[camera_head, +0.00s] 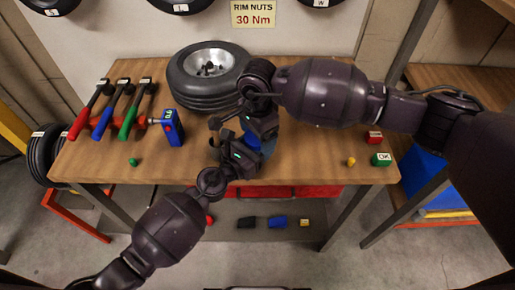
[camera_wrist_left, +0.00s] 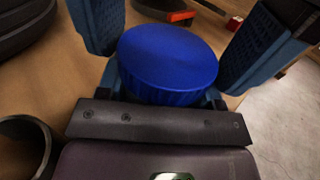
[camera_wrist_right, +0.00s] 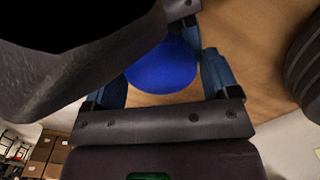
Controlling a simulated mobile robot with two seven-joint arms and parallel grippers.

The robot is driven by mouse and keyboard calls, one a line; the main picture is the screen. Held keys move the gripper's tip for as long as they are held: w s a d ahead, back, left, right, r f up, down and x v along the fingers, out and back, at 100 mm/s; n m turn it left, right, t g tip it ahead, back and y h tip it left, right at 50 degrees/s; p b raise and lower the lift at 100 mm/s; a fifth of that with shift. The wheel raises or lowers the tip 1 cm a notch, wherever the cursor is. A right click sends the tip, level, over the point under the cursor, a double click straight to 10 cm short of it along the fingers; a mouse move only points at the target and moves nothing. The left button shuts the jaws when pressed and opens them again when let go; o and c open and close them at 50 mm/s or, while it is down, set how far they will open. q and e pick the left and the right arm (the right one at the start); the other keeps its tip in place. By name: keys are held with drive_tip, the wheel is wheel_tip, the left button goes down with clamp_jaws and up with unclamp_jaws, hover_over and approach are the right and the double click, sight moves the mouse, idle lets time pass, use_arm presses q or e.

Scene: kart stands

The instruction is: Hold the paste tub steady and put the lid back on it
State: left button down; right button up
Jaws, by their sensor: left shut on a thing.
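The round blue lid (camera_wrist_left: 168,55) with a ribbed edge sits on top of the paste tub, level as far as I can tell. It also shows in the right wrist view (camera_wrist_right: 163,68). The tub body is mostly hidden under the lid and behind the fingers. My left gripper (camera_head: 238,160) is shut on the tub from the near side, at table height. My right gripper (camera_head: 257,128) is above, with its fingers spread apart on either side of the lid. In the left wrist view its blue finger pads stand clear of the lid.
A wheel (camera_head: 208,72) lies at the back. Red, blue and green torque wrenches (camera_head: 112,108) and a blue gauge box (camera_head: 172,128) are left. A green OK block (camera_head: 381,159), a red block (camera_head: 374,137) and a yellow piece (camera_head: 351,161) lie right. The front left tabletop is mostly clear.

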drive_tip(key=shift+o, duration=0.9)
drive_tip(key=shift+r, duration=2.3)
